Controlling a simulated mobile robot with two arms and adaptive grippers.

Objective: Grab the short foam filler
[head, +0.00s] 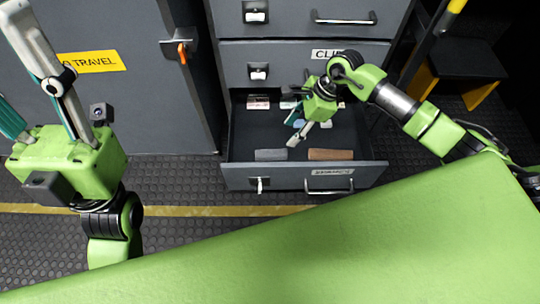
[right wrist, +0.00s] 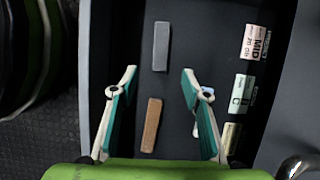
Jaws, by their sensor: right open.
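Two slim blocks lie apart in an open grey drawer (head: 242,135). The grey block (head: 270,154) is the shorter one and looks like the short foam filler; it also shows in the right wrist view (right wrist: 161,46). The brown block (head: 331,155) is a little longer; it shows in the right wrist view (right wrist: 151,125) too. My right gripper (head: 298,132) is over the drawer, open and empty. In the right wrist view its fingertips (right wrist: 159,72) are spread, with the grey block just beyond them and the brown block between the fingers. My left gripper (head: 28,95) is open at the left, its tips cut off.
Labelled small items (right wrist: 254,42) lie along one side of the drawer, and a light blue and white item (right wrist: 203,100) is partly hidden by a finger. Closed drawers (head: 290,65) rise above. A grey cabinet door (head: 150,110) is at left, a step stool (head: 470,65) at right.

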